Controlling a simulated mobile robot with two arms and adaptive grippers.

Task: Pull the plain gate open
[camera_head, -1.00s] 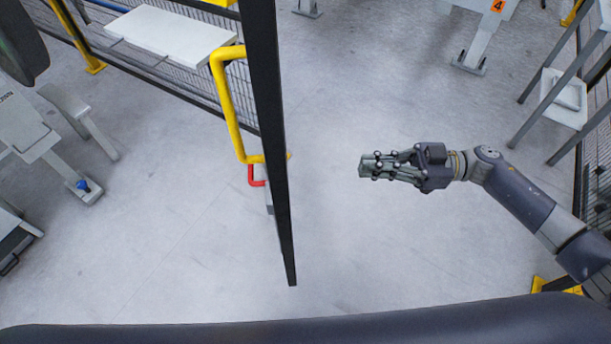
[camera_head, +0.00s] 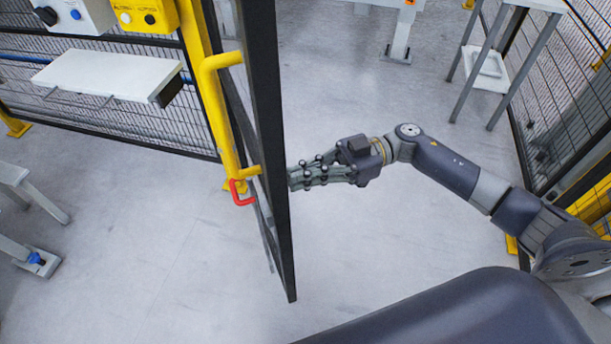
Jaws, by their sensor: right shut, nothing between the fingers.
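The gate (camera_head: 270,125) has a dark frame and stands nearly edge-on in the middle of the head view, at an angle to the mesh fence at left. A yellow pull handle (camera_head: 222,125) and a red latch handle (camera_head: 240,194) show on its left side. My right gripper (camera_head: 295,178) is shut and empty on the gate's right side, on the other side from the handle. Its fingertips point left at the frame and look very close to it; I cannot tell whether they touch. My left gripper is not in view.
A grey stand (camera_head: 487,80) and another mesh fence (camera_head: 560,110) are at right. The floor (camera_head: 350,255) around the gate's lower end is clear.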

